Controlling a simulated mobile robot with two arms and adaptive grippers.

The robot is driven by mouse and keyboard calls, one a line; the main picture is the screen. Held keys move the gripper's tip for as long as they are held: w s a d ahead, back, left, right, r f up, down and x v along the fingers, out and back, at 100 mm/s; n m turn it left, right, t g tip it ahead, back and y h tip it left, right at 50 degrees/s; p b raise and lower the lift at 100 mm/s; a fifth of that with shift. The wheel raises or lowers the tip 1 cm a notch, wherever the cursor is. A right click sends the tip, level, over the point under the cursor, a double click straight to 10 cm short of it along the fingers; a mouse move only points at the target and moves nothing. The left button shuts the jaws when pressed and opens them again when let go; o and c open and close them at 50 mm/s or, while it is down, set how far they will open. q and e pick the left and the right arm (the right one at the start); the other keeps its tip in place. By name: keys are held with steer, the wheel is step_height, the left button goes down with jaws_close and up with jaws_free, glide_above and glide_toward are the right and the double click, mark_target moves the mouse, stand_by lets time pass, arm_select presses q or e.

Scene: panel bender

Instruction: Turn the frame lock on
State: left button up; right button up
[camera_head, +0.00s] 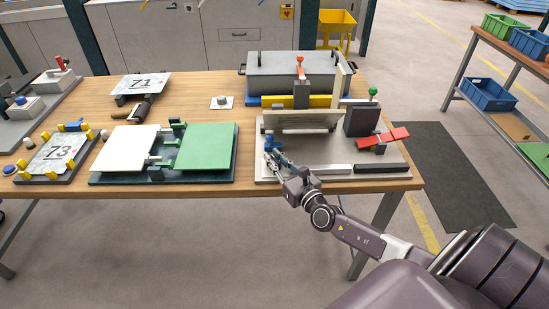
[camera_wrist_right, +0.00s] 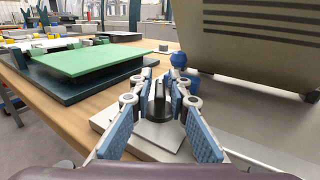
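A black rotary knob (camera_wrist_right: 160,108) with a raised ridge sits on a pale square plate (camera_wrist_right: 112,122) in the right wrist view. No label shows, so I cannot confirm that it is the frame lock. My right gripper (camera_wrist_right: 162,92) is open, with one blue-padded finger on each side of the knob; I cannot tell whether either touches it. In the head view my right gripper (camera_head: 273,158) reaches over the front left corner of the grey bender base (camera_head: 315,177) and hides the knob. My left gripper is not in view.
A blue ball-topped part (camera_wrist_right: 179,62) stands just beyond my fingertips, beside the bender's beige panel (camera_wrist_right: 255,45). A green plate (camera_head: 207,147) lies left of the bender. A red handle (camera_head: 384,139) and green-knobbed lever (camera_head: 373,92) are at its right.

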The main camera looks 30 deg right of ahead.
steer(key=shift+c, duration=0.5)
jaws_close()
